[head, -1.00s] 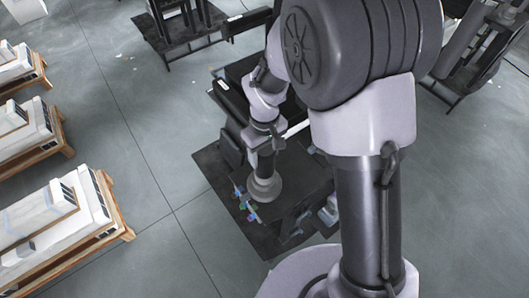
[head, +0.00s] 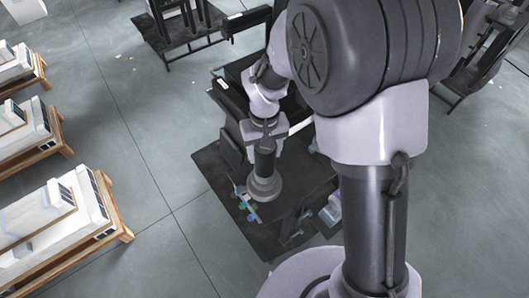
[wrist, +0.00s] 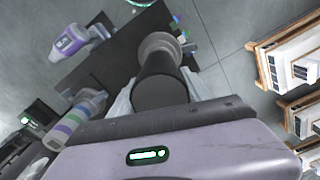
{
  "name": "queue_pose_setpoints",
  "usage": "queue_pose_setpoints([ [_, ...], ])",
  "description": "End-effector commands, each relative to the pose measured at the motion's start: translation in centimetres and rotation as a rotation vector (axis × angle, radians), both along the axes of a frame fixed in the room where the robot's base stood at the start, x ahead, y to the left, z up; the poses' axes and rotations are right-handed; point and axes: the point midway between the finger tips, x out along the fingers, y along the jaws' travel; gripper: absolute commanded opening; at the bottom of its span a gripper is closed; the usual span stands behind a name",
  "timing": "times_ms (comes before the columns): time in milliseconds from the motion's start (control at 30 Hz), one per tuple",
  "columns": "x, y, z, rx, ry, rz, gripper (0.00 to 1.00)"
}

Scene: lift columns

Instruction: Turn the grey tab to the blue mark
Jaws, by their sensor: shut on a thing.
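My gripper (head: 264,146) is shut on a dark upright cylinder (wrist: 160,92). Its pale fingers lie on both sides of the cylinder in the wrist view. The cylinder rises from a round grey flange (head: 264,189), which also shows in the wrist view (wrist: 160,43). Small coloured marks sit beside the flange, among them a blue one (head: 240,189) and a green one (head: 243,205). In the wrist view a blue mark (wrist: 183,34) shows at the flange's upper right. I cannot clearly make out the grey tab, or whether it meets the blue mark.
The column stands on a dark base plate (head: 213,166) with dark boxes behind. In the wrist view a purple-and-white device (wrist: 70,42) and a banded cylinder (wrist: 75,120) stand at the left. Pallets with white units (head: 60,215) stand left; open floor lies between.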

Motion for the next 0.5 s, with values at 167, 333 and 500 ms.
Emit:
queue_pose_setpoints([
  [167, 0.11, 0.05, 0.00, 0.002, -0.004, -0.088, 0.00],
  [333, 0.10, 0.05, 0.04, 0.002, -0.003, -0.144, 0.00],
  [500, 0.10, 0.04, 0.08, 0.001, -0.003, -0.169, 0.00],
])
